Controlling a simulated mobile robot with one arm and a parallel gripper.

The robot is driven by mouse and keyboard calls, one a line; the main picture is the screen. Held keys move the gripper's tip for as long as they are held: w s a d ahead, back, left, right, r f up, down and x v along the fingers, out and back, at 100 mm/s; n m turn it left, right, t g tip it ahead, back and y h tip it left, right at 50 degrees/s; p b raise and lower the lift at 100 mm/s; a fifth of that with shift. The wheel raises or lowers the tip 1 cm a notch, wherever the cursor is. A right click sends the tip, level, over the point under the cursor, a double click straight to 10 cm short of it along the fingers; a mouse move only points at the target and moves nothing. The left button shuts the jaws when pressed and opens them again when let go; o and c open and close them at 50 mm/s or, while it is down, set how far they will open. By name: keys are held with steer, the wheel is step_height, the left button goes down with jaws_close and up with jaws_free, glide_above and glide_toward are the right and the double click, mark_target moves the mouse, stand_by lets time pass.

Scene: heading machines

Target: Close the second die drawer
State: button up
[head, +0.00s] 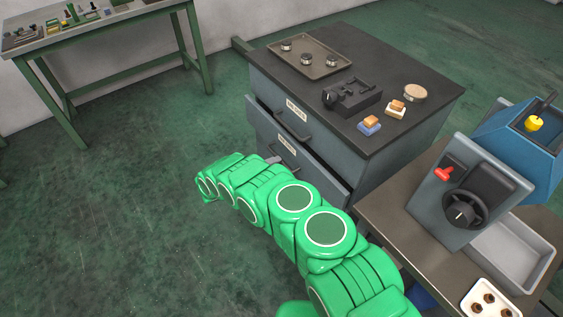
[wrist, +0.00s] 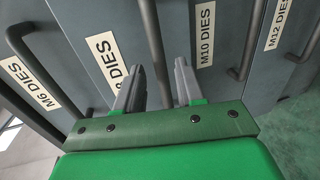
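The second die drawer (head: 318,178) stands out from the grey cabinet's front in the head view, with a dark gap along its top edge. In the wrist view, the second drawer's label (wrist: 108,57), partly hidden, ends in "DIES". Its dark bar handle (wrist: 152,40) runs down between the two grey fingers of my gripper (wrist: 158,88). The fingers are spread, with visible space on both sides of the bar, so my gripper is open. In the head view, my green arm hides the lower drawers and most of my gripper.
The M6 drawer (wrist: 60,93), M10 drawer (wrist: 205,75) and M12 drawer (wrist: 268,75) flank it in the wrist view. The cabinet top (head: 385,85) holds a tray (head: 325,68) and small parts. A machine bench (head: 400,205) stands right. Green floor (head: 130,220) is clear left.

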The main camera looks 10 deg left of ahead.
steer(key=shift+x, duration=1.95)
jaws_close()
